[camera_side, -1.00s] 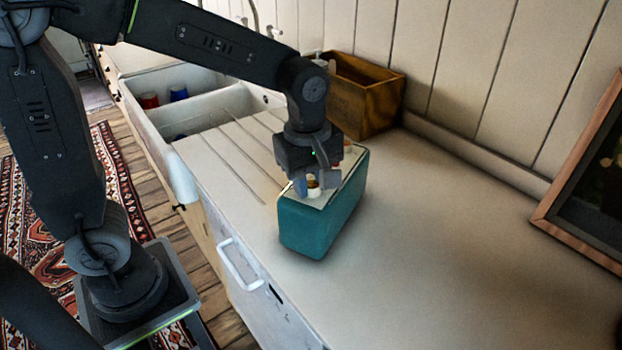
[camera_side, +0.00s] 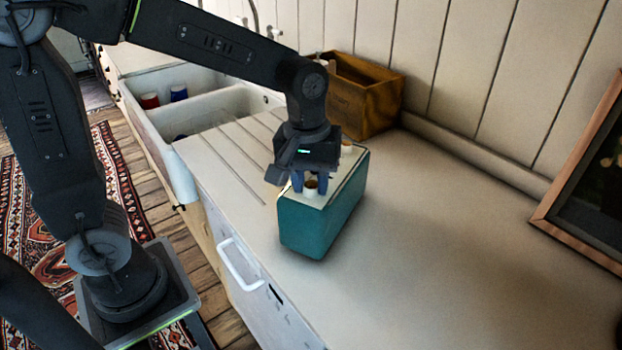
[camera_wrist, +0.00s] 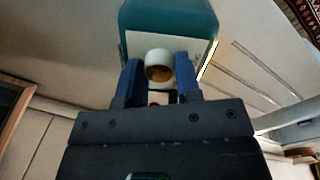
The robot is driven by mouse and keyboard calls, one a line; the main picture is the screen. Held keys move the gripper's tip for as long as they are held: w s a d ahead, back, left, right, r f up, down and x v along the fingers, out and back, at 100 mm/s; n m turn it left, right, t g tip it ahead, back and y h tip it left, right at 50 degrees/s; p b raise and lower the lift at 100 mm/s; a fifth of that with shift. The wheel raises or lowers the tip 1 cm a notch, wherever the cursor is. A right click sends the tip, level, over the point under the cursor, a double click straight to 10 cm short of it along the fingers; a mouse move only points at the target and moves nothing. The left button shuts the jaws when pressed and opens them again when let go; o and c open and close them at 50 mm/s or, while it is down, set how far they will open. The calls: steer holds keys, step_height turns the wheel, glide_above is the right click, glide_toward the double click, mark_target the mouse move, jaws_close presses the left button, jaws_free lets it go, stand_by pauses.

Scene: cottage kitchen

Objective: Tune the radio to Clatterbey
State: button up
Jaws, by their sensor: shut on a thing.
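The teal radio (camera_side: 318,222) stands on the counter, its pale panel facing up; it also shows in the wrist view (camera_wrist: 170,17). My gripper (camera_side: 311,186) points down over the near end of this panel. Its blue fingers are shut on a cream knob with a brown top (camera_side: 311,187), one finger on each side. The knob (camera_wrist: 158,66) shows between the fingertips in the wrist view. A second pale knob (camera_side: 346,147) shows partly behind my gripper at the far end of the panel. I cannot read any station names or a dial pointer.
A wooden box (camera_side: 366,100) stands behind the radio against the panelled wall. A white sink (camera_side: 215,108) with red and blue cups lies to the left. A framed picture (camera_side: 590,175) leans at the right. The counter right of the radio is clear.

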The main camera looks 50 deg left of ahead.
mark_target(314, 181)
steer(key=m, duration=0.4)
steer(key=shift+m, duration=0.3)
steer(key=m, duration=0.5)
steer(key=shift+w, duration=0.1)
steer(key=m, duration=0.5)
steer(key=shift+g, duration=0.4)
steer(key=m, duration=0.4)
steer(key=shift+m, duration=0.7)
steer(key=o, duration=0.9)
steer(key=shift+r, duration=0.1)
steer(key=r, duration=1.3)
steer(key=shift+w+a+r, duration=0.2)
steer(key=shift+w+r, duration=0.15)
steer(key=shift+w, duration=0.05)
